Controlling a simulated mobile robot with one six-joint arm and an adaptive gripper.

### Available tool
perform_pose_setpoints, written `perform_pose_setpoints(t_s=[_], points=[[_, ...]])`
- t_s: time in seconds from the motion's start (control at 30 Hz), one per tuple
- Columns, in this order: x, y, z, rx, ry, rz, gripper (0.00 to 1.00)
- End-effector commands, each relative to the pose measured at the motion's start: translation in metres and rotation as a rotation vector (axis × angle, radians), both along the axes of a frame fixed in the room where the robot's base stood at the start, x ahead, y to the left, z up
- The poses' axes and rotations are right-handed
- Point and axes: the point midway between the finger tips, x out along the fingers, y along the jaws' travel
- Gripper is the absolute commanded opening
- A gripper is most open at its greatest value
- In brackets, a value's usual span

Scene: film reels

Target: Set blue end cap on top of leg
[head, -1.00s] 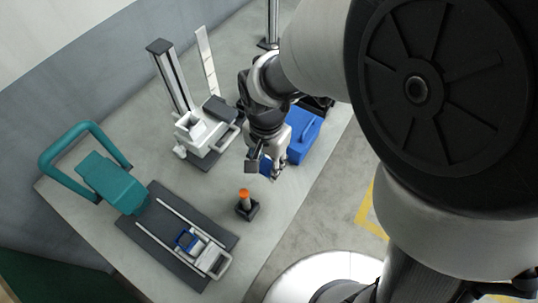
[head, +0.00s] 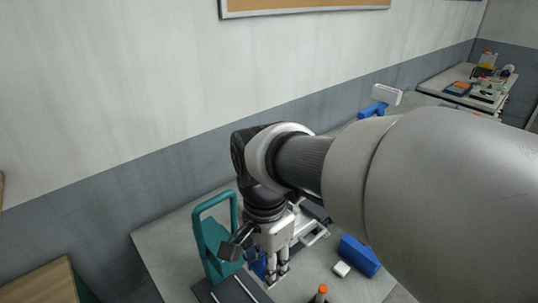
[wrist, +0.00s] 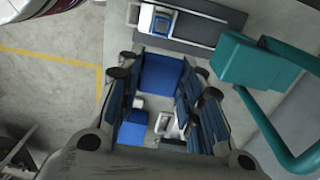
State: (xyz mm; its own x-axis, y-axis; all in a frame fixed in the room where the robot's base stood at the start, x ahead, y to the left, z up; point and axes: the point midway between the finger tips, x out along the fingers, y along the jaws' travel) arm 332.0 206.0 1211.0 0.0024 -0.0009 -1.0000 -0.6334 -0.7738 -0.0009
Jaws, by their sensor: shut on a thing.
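My gripper (head: 280,272) hangs over the table, fingers pointing down. In the wrist view its two dark finger pads (wrist: 165,82) stand on either side of a flat blue piece (wrist: 160,73), which looks like the blue end cap. It is shut on this piece; a bit of blue also shows beside the fingers in the head view (head: 258,267). A short post with an orange top (head: 321,294) stands at the bottom edge of the head view, right of my gripper. I cannot tell which thing is the leg.
A teal frame (head: 212,245) stands left of my gripper. A blue box (head: 360,255) and a white block (head: 341,269) lie to the right. A rail with a carriage shows in the wrist view (wrist: 190,28). A second table (head: 440,82) stands far right.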

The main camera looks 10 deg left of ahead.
Motion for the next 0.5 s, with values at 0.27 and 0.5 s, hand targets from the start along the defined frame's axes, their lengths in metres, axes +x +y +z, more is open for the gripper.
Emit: perform_pose_setpoints(t_s=[0.27,0.5], points=[[-0.002,-0.002,-0.026,-0.004,0.006,-0.022,0.18],[-0.002,-0.002,-0.093,-0.003,0.005,-0.021,0.18]])
